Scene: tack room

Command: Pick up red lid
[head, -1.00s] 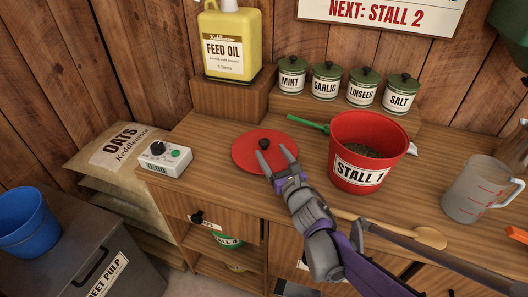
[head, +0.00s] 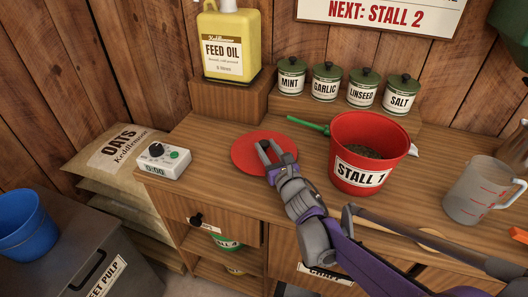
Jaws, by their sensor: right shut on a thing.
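The red lid (head: 247,155) is a flat round disc lying on the wooden counter, left of the red bucket. My right gripper (head: 268,147) reaches over it from the lower right. Its fingers are closed around the dark knob at the lid's middle, and they hide most of the knob. The lid appears flat on the counter. The red bucket (head: 348,150), labelled "STALL 1", stands upright to the right and holds dark feed. My left gripper is not in view.
A white timer box (head: 163,162) stands left of the lid. A green-handled tool (head: 308,124) lies behind it. A feed oil jug (head: 228,45) and several labelled jars (head: 327,82) stand on raised blocks at the back.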

